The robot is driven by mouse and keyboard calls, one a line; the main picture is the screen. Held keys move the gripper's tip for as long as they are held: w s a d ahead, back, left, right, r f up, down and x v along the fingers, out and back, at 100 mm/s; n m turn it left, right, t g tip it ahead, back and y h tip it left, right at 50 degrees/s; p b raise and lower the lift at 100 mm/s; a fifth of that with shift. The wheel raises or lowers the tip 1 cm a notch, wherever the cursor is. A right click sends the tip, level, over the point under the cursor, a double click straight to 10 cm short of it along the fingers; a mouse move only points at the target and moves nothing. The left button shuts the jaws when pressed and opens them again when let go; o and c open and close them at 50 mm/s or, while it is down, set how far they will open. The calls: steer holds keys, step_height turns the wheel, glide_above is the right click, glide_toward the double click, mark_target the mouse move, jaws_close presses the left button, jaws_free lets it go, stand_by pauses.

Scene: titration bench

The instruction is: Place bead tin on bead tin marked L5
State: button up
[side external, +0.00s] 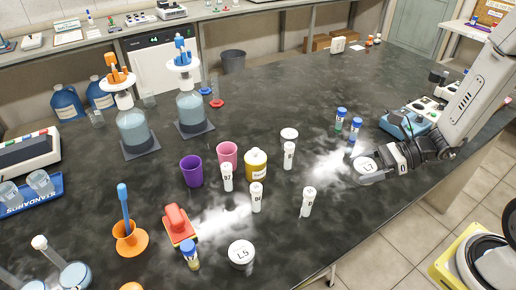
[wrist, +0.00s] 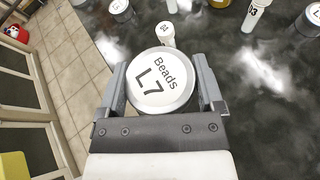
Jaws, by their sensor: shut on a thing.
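A round white bead tin marked L7 (side external: 365,166) is held in my gripper (side external: 378,164) at the right side of the bench. In the wrist view the tin's lid, reading "Beads L7" (wrist: 161,82), sits between the two grey fingers of my gripper (wrist: 163,88), one on each side. I cannot tell exactly how high the tin is above the bench. The bead tin marked L5 (side external: 241,253) stands on the dark bench near its front edge, with its white lid facing up and nothing on it. My gripper is well to the right of and behind it.
White-capped vials stand between the tins, including one in front (side external: 307,203) and another marked B6 (side external: 256,198). A red-handled object (side external: 179,225) and a blue-capped vial (side external: 191,256) are left of L5. Another white-lidded tin (side external: 289,134) stands farther back. Pale haze patches lie over the bench.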

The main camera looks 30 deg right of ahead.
step_height(320, 180, up, 2)
steer(key=shift+r, duration=0.2)
steer(key=shift+a+r, duration=0.1)
steer(key=shift+r, duration=0.1)
steer(key=w+a+n+g, duration=0.2)
steer(key=w+a, duration=0.2)
steer(key=a, duration=0.4)
steer(key=n+g+y, duration=0.2)
steer(key=n+g, duration=0.2)
glide_above(241, 252)
step_height(241, 252, down, 4)
steer(key=shift+f, duration=0.6)
steer(key=shift+f, duration=2.2)
